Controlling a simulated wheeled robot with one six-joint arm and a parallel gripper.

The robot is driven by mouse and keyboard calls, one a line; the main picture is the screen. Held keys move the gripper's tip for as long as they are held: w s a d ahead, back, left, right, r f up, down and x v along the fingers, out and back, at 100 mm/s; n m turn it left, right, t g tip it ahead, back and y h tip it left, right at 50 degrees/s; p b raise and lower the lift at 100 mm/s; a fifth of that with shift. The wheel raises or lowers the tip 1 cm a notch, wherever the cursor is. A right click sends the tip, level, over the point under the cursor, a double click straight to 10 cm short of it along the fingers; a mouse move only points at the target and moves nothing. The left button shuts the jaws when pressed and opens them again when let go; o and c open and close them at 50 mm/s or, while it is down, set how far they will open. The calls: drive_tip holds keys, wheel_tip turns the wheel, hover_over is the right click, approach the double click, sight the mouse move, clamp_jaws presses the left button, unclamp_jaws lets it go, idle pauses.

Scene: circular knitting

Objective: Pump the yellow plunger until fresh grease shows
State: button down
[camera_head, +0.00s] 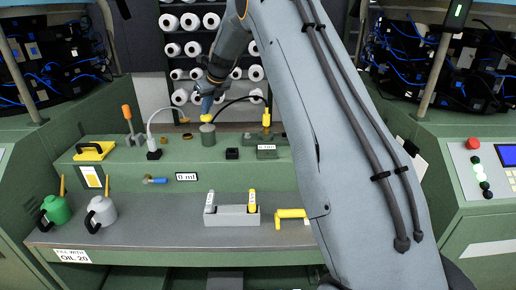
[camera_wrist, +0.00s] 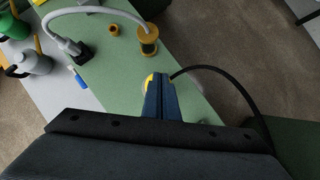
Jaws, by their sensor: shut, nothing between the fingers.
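The yellow plunger (camera_head: 206,118) tops a green cylinder (camera_head: 208,136) on the raised green bench top. My gripper (camera_head: 206,108) points down at the plunger from above, its blue fingers shut with nothing between them. The tips appear at or just above the yellow top; I cannot tell if they touch. In the wrist view the fingers (camera_wrist: 161,98) cover most of the plunger, leaving a yellow edge (camera_wrist: 149,79) on the left. A black hose (camera_wrist: 232,78) runs from beside it to the right. I can make out no fresh grease in either view.
A pale hose (camera_head: 164,110) arches left of the plunger, and a yellow-topped fitting (camera_head: 266,119) stands to its right. The lower shelf (camera_head: 150,222) holds a green can (camera_head: 55,212), a grey can (camera_head: 101,213), a grey tray (camera_head: 231,217) and a yellow tool (camera_head: 291,214).

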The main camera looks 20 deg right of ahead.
drive_tip(key=shift+f, duration=0.7)
drive_tip(key=shift+r+p, duration=0.6)
drive_tip(key=shift+r, duration=0.15)
idle(0.5)
